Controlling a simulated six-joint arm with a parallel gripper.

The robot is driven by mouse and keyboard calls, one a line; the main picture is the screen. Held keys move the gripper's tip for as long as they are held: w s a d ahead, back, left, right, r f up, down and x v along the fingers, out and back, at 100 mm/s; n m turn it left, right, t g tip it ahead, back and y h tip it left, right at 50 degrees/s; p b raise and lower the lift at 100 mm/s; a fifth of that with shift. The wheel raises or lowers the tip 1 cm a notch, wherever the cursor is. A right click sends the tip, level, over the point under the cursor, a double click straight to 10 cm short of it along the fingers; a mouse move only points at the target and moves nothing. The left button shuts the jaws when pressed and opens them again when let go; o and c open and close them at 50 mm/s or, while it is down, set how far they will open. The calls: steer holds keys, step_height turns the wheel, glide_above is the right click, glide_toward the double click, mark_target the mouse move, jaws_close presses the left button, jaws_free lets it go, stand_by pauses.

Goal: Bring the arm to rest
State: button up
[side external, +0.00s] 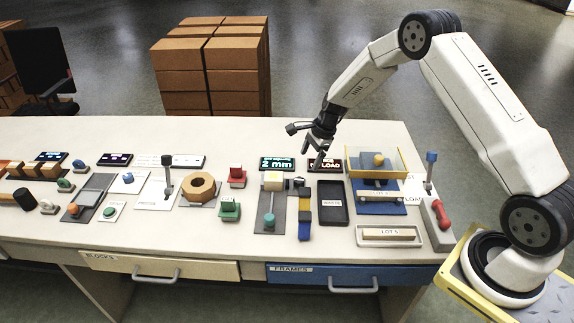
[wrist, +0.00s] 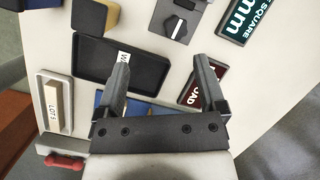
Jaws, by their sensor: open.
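My gripper (side external: 318,155) hangs above the back part of the white table (side external: 300,235), near a dark red display reading LOAD (side external: 324,165). In the wrist view my gripper (wrist: 160,75) shows two dark fingers spread apart with nothing between them. The fingers appear over the table top, with the black tray (wrist: 140,68) behind the left finger and the red display (wrist: 192,88) by the right finger. The arm is bent and raised.
The black tray (side external: 333,204), a yellow-edged fixture (side external: 402,160), a green display (side external: 277,163) and a LOTS tray (side external: 390,237) stand around my gripper. An upright lever (side external: 430,170) and red handle (side external: 440,213) are at the right. Cardboard boxes (side external: 212,65) stand behind the table.

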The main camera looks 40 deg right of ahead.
steer(key=s+a+r+n+h, duration=0.1)
steer(key=s+a+r+n, duration=0.2)
steer(key=s+n, duration=0.4)
steer(key=s+a+r+n+h, duration=0.1)
steer(key=s+a+r+n, duration=0.2)
steer(key=s+r+n, duration=0.3)
steer(key=s+a+r+n+h, duration=0.1)
steer(key=s+a+r+n, duration=0.3)
steer(key=s+n, duration=0.4)
steer(key=shift+s+r, duration=0.3)
steer(key=shift+s, duration=1.45)
